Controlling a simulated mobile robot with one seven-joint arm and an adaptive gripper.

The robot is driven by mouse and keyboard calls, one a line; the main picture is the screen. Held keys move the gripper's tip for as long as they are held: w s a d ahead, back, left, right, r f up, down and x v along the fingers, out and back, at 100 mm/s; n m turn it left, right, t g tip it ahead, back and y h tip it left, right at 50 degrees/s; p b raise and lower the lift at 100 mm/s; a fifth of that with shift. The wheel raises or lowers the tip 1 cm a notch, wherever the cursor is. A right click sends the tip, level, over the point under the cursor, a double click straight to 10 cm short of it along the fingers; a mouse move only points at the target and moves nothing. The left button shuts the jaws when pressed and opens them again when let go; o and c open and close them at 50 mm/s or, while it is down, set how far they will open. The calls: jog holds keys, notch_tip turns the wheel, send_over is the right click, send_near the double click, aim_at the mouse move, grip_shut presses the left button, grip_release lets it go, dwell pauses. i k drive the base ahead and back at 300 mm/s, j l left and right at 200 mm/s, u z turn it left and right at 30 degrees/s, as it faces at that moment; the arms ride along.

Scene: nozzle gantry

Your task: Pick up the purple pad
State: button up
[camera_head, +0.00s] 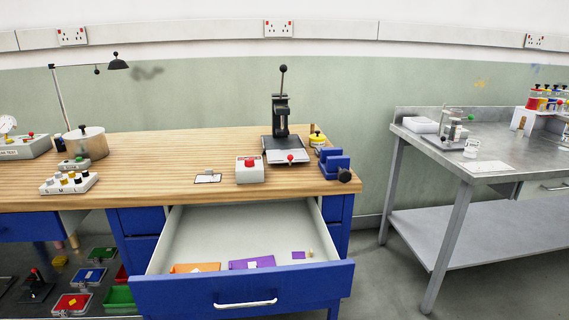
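Two purple things lie in an open drawer (320,281). One is a larger flat purple pad (264,261) with a whitish patch, near the front wall, which hides part of it. The other is a small flat purple square (298,255) to its right. I cannot tell which one the task names. My gripper is not in view.
An orange flat piece (187,268) lies left in the drawer, with small yellowish pieces (310,253) at the right. The wooden bench (150,180) above holds a red-button box (250,170), a lever press (281,120) and blue blocks (334,162). A metal table (440,155) stands right.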

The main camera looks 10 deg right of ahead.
aim_at(268, 261)
jog(key=i+j, duration=0.6)
jog(key=j, duration=0.25)
jog(key=i+j, duration=0.3)
jog(key=j+z, duration=0.05)
jog(key=j, duration=0.05)
